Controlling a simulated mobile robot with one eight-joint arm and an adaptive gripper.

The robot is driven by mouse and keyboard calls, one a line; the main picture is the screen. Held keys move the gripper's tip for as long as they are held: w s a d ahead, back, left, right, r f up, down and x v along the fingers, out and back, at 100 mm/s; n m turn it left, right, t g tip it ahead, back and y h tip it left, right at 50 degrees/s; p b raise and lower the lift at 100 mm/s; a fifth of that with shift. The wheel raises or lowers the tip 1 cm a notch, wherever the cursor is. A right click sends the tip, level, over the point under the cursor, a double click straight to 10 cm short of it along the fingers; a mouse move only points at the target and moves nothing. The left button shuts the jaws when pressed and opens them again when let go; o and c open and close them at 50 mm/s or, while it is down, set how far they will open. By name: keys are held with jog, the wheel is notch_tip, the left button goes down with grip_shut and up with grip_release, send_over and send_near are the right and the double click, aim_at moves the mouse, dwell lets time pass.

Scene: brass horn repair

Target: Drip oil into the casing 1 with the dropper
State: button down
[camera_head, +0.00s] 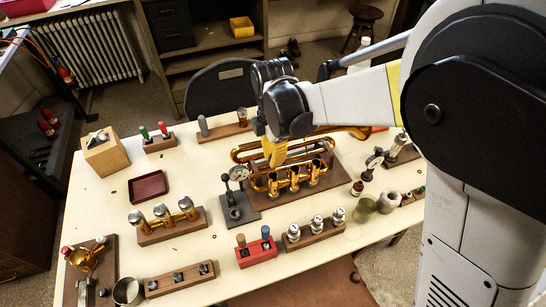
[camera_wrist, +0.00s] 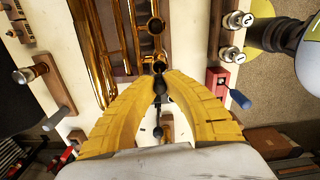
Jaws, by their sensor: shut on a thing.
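The brass horn (camera_head: 325,155) lies on a brown board on the table, with its valve casings upright. Three open casings show in the head view: left (camera_head: 272,184), middle (camera_head: 294,179) and right (camera_head: 315,171). Which is casing 1 I cannot read. Two casing mouths show in the wrist view (camera_wrist: 155,25). My gripper (camera_head: 275,161) is over the left casing; its yellow fingers also show in the wrist view (camera_wrist: 160,76). They are shut on a small dark thing, apparently the dropper (camera_wrist: 160,86). Its tip and any oil are hidden.
A dial gauge stand (camera_head: 236,205) is close left of the horn. Valves on a wooden rack (camera_head: 318,232) and a red tool block (camera_head: 257,253) stand in front. A small brown bottle (camera_head: 357,188) stands to the right. Bare table lies around the dark red tray (camera_head: 148,187).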

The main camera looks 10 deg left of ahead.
jog(key=shift+f, duration=0.2)
jog(key=shift+f+b, duration=0.75)
jog(key=shift+f, duration=0.05)
dwell(2.1)
notch_tip(320, 180, up, 5)
jog(key=p, duration=0.3)
jog(key=shift+r+p, duration=0.1)
jog(key=shift+p, duration=0.2)
